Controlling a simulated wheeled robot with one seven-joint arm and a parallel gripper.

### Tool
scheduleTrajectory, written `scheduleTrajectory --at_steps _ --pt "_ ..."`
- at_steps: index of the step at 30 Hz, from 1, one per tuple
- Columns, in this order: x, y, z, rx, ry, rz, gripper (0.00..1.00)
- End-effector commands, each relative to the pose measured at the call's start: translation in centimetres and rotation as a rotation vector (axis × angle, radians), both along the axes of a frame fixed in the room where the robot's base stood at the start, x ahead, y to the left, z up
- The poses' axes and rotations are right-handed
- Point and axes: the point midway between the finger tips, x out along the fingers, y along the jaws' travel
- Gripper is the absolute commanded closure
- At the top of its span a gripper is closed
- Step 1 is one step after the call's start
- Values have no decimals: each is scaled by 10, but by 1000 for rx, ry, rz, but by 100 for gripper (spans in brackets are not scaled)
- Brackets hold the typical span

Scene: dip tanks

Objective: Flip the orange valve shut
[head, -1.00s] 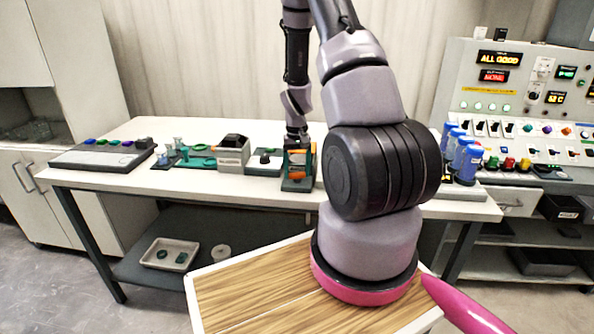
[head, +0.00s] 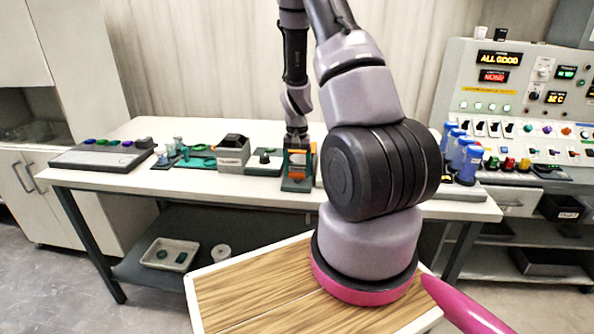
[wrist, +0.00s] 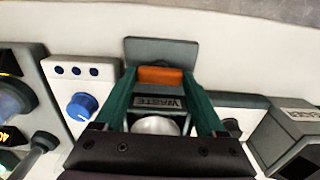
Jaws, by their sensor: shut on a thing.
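The orange valve (wrist: 160,75) shows as a flat orange bar in front of a grey upright plate, above a label reading WASTE. My gripper (wrist: 159,78) has its two green fingers on either side of the bar and is shut on it. In the head view the valve's station (head: 297,184) stands near the middle of the bench, with my gripper (head: 297,150) over it from above. Small orange parts show there, but the fingers and valve are hard to tell apart.
In the wrist view, a panel with a blue knob (wrist: 82,106) is to the left and a grey labelled box (wrist: 293,135) to the right. In the head view, blue bottles (head: 467,160) stand to the right and a grey box (head: 233,153) to the left on the white bench (head: 120,178).

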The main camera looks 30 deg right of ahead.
Motion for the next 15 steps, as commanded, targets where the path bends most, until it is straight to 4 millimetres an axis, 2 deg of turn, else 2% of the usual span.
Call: scheduleTrajectory --at_steps 2,3,4,15 --pt "1 -1 1 0 -2 -2 83" --pt "1 -1 1 0 -2 -2 24" --pt "1 -1 1 0 -2 -2 15" --pt "1 0 4 0 -2 0 15"
